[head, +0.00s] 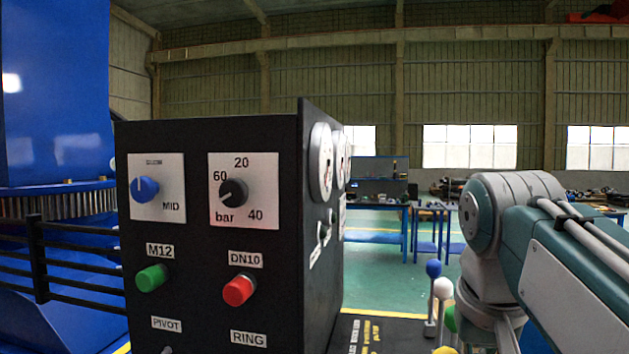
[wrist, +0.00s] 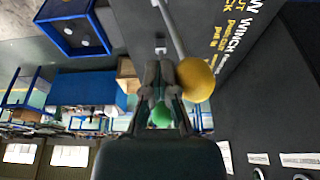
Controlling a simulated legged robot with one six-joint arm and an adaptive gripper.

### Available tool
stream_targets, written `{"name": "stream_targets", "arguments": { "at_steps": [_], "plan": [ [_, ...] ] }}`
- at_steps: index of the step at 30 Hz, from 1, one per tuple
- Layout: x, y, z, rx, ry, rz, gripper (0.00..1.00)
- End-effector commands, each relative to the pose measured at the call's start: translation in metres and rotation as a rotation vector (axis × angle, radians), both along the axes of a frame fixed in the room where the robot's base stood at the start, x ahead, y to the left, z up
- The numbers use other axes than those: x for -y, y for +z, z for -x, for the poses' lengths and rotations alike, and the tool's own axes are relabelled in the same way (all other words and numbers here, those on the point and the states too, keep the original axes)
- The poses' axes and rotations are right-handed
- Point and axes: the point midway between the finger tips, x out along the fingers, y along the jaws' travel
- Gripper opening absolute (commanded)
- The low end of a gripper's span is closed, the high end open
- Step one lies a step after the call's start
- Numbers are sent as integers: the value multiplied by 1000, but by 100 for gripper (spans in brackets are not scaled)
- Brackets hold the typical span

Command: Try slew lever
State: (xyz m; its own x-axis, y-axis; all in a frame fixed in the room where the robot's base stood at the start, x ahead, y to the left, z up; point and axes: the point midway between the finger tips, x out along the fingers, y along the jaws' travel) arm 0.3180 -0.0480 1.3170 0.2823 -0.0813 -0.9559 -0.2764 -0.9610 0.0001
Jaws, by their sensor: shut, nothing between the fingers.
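A row of levers stands on the dark deck to the right of the black control box in the head view. They carry a blue knob (head: 433,268), a white knob (head: 443,287) and a yellow-green knob (head: 450,318). I cannot read which one is the slew lever. In the wrist view my gripper (wrist: 160,66) is shut and empty. A yellow ball knob (wrist: 196,80) on a metal rod is right beside the fingers; I cannot tell whether they touch. A green knob (wrist: 162,115) shows partly behind the fingers. My gripper's tips are not visible in the head view.
Winch lettering (wrist: 235,25) marks the panel in the wrist view. A blue workbench (head: 378,237) stands far behind, across open green floor.

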Motion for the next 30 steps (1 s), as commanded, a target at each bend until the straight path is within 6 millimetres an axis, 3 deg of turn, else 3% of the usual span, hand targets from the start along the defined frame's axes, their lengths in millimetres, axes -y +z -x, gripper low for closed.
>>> {"name": "stream_targets", "arguments": {
  "at_steps": [13, 30],
  "plan": [
    [-17, 1, -5, 4, 3, -1, 0],
    [-19, 1, -6, 5, 2, -2, 0]
  ]
}}
